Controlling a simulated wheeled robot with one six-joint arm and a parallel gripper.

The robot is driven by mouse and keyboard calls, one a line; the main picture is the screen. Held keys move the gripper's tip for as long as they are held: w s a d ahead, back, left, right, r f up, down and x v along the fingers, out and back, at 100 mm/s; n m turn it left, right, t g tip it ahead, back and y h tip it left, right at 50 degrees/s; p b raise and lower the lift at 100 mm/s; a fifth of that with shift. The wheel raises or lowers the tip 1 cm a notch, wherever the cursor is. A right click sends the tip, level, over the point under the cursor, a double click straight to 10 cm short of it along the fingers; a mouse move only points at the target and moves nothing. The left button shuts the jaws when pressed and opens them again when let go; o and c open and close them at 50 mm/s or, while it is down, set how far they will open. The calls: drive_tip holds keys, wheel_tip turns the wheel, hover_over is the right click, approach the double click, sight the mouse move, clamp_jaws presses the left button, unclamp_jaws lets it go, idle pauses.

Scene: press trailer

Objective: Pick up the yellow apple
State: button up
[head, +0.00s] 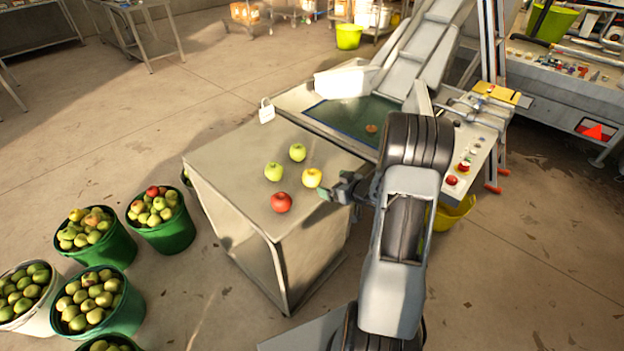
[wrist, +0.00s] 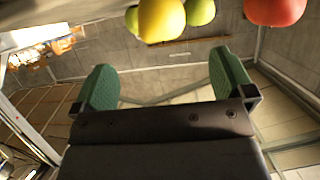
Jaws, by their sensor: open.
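The yellow apple (head: 312,177) sits on the metal table at its right side, just left of my gripper (head: 335,191). In the wrist view the yellow apple (wrist: 161,19) is at the top middle, beyond the fingertips and partly cut by the frame edge. My gripper (wrist: 164,82) is open, with its two green finger pads apart and nothing between them. The jaws do not appear to touch the apple.
Two green apples (head: 298,152) (head: 273,171) and a red apple (head: 281,202) lie near the yellow one on the metal table (head: 225,165). A white mug-like item (head: 266,110) stands at the back edge. Buckets of apples (head: 110,250) stand on the floor at left.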

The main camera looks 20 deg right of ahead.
sight(316, 176)
drive_tip(key=p+x, duration=0.1)
drive_tip(key=x, duration=1)
drive_tip(key=shift+a, duration=0.1)
drive_tip(key=c, duration=1)
drive_tip(key=shift+r, duration=0.1)
drive_tip(key=shift+r, duration=0.55)
drive_tip(key=s+d+r, duration=0.1)
drive_tip(key=s+r, duration=0.3)
drive_tip(key=s+d+r, duration=0.2)
drive_tip(key=s+r, duration=0.2)
drive_tip(key=s+d+r, duration=0.2)
drive_tip(key=s+r, duration=0.1)
drive_tip(key=s, duration=0.2)
drive_tip(key=shift+r, duration=0.4)
